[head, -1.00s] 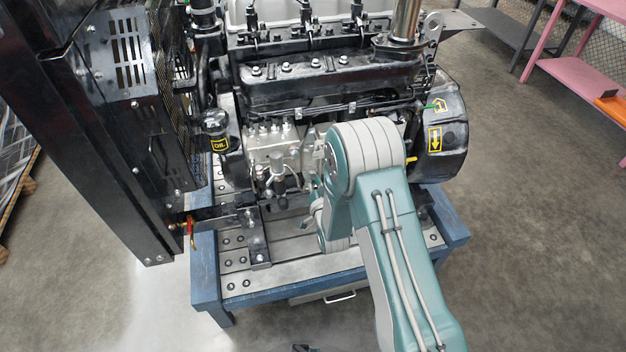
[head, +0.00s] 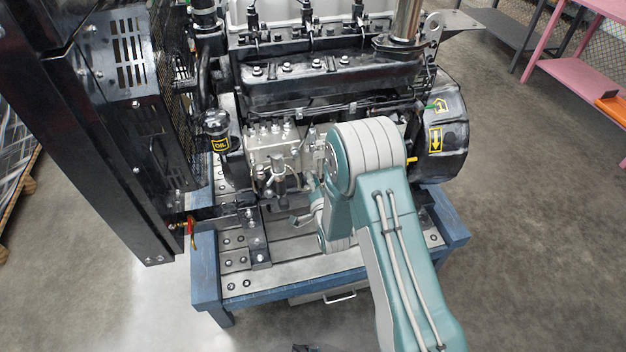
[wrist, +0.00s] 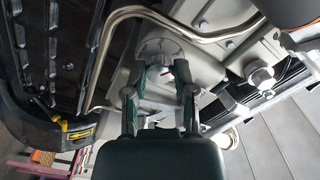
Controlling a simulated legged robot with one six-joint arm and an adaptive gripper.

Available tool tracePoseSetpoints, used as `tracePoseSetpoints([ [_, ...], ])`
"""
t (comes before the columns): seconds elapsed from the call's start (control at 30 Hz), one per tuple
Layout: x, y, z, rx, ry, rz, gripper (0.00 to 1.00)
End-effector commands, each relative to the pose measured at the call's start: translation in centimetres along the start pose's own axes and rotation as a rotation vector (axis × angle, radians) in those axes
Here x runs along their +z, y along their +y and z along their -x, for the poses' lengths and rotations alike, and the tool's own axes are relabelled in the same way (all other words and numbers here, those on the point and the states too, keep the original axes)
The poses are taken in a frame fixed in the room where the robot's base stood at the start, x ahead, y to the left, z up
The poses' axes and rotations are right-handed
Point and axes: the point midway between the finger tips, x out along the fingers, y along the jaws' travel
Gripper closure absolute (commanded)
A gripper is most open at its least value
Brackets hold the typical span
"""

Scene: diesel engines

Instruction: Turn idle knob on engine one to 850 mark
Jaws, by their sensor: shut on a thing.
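In the wrist view, the idle knob (wrist: 162,72) is a small grey part with a thin red mark, in front of a round pale dial (wrist: 158,48) on the engine's side. My gripper (wrist: 160,80) is shut on the knob, with one finger on each side of it. The dial's markings are too small to read, so I cannot tell where the knob points. In the head view, engine one (head: 320,85) is a black and grey diesel engine on a stand. My arm hides the knob there, and my gripper is mostly hidden behind my forearm.
A bent metal pipe (wrist: 185,30) runs close past the dial in the wrist view. The blue-framed stand (head: 205,275) carries the engine. A black radiator frame (head: 100,160) stands at the left. Pink shelving (head: 570,60) is at the far right. The floor on the right is open.

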Motion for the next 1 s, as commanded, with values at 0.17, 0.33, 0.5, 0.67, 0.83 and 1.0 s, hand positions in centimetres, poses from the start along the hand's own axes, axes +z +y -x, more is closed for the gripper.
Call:
tracePoseSetpoints([
  [0.17,-0.2,0.2,-0.1,0.004,0.004,0.000,0.52],
  [0.33,-0.1,0.1,0.0,0.003,0.002,0.001,0.31],
  [0.5,-0.1,0.1,0.0,0.002,0.002,0.001,0.31],
  [0.67,0.0,0.1,0.5,0.003,0.000,0.002,0.31],
  [0.83,0.0,0.1,3.2,0.004,-0.001,0.002,0.31],
  [1.0,0.0,0.2,6.9,0.006,-0.002,0.001,0.31],
])
